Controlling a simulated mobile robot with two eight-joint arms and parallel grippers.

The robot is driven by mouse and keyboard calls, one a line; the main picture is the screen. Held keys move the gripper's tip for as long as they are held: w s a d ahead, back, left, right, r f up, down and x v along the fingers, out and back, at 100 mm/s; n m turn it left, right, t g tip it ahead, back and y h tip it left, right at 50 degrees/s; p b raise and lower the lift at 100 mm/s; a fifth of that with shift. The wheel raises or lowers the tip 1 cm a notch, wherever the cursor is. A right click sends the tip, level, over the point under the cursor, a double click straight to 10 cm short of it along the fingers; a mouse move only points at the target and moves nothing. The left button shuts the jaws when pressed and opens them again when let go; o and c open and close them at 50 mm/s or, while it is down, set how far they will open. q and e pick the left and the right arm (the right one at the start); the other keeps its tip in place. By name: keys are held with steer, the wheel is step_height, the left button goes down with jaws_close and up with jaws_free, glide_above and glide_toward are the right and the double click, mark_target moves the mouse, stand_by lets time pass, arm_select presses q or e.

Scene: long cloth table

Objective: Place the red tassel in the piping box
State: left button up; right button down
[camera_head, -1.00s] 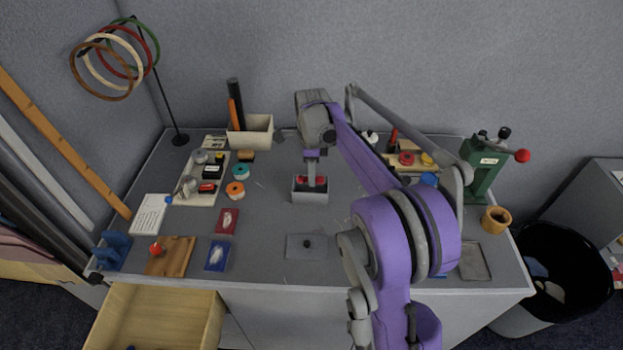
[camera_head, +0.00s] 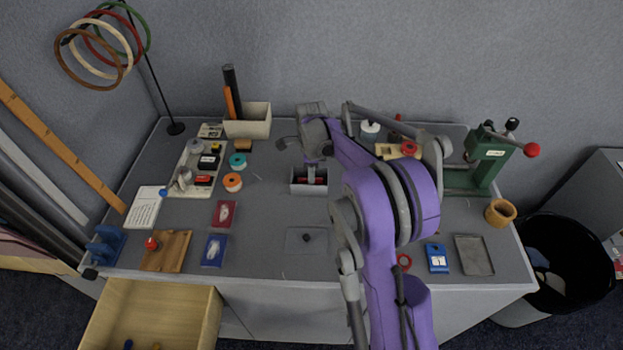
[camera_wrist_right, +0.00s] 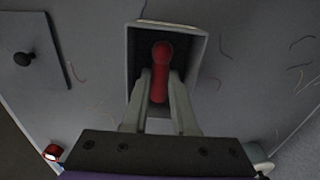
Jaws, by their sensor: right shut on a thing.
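The red tassel (camera_wrist_right: 161,65) is between the two fingers of my right gripper (camera_wrist_right: 160,82), which is shut on it. In the right wrist view it lies over the dark inside of the grey piping box (camera_wrist_right: 203,62), within the rim outline. In the head view the box (camera_head: 309,188) stands on the table and my right gripper (camera_head: 311,170) points down into its open top. A little red shows at the opening. How deep the tassel sits and whether it touches the floor of the box are hidden. My left gripper is not in view.
A grey plate with a dark knob (camera_head: 306,238) lies in front of the box. Spools and small tools sit on a tray (camera_head: 186,190) to the left. A green press (camera_head: 485,165) stands at the right. An open drawer (camera_head: 155,310) juts out at front left.

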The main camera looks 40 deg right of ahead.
steer(key=shift+f, duration=0.55)
steer(key=shift+f, duration=0.2)
steer(key=c, duration=1)
jaws_free()
steer(key=shift+r, duration=0.15)
